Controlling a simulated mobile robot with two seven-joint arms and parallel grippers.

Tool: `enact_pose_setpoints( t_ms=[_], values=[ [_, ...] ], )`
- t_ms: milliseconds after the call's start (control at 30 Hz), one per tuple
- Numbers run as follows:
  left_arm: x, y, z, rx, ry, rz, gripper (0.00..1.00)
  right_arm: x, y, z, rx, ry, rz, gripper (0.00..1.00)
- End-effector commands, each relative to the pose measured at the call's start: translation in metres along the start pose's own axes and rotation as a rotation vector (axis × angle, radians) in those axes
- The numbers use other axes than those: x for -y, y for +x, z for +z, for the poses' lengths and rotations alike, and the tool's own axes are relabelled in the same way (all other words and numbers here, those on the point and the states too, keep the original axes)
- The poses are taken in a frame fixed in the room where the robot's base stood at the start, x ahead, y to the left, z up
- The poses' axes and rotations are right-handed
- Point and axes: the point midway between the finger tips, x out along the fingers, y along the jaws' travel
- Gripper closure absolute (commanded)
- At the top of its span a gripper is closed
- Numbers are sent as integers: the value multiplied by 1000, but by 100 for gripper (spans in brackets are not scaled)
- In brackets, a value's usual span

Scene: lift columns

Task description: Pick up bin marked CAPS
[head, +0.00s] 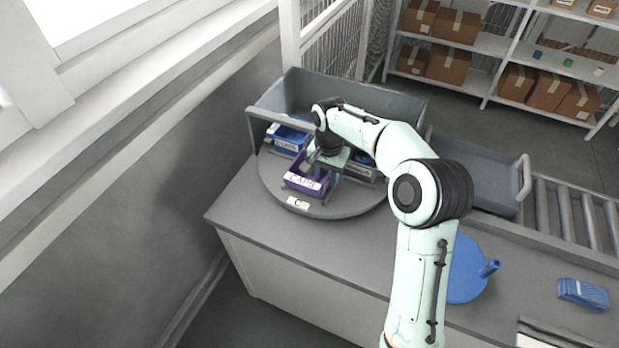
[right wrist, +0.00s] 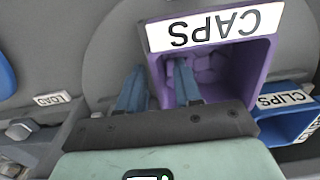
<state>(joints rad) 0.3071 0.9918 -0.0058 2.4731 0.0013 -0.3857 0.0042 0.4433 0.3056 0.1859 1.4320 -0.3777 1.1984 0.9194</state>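My right gripper (head: 318,160) is over the bin from behind. In the right wrist view its blue fingers (right wrist: 160,85) are apart, one inside the bin and one outside its left wall, with the purple wall between them. Whether they touch the wall is unclear. My left gripper is not in view.
Blue bins stand close by on the turntable, one at left (head: 290,136) and one marked CLIPS (right wrist: 290,122). A large grey tote (head: 290,92) is behind. A roller conveyor (head: 570,215) lies right.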

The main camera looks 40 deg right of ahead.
Motion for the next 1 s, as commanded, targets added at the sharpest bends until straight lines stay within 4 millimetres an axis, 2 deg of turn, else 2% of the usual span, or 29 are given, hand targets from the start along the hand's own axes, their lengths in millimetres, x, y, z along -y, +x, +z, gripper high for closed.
enact_pose_setpoints(
  t_ms=[33,100,133,467,633,767,1000],
  values=[
    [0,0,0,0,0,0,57,0,0,0,0,0,0,72],
    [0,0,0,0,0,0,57,0,0,0,0,0,0,95],
    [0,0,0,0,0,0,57,0,0,0,0,0,0,100],
    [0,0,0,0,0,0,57,0,-2,0,-1,0,-1,100],
    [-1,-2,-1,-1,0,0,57,1,-9,-1,-3,0,-3,100],
    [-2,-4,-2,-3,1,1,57,1,-24,0,-3,0,-4,100],
    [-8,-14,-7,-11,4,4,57,2,-70,-1,-4,-1,-6,100]
  ],
)
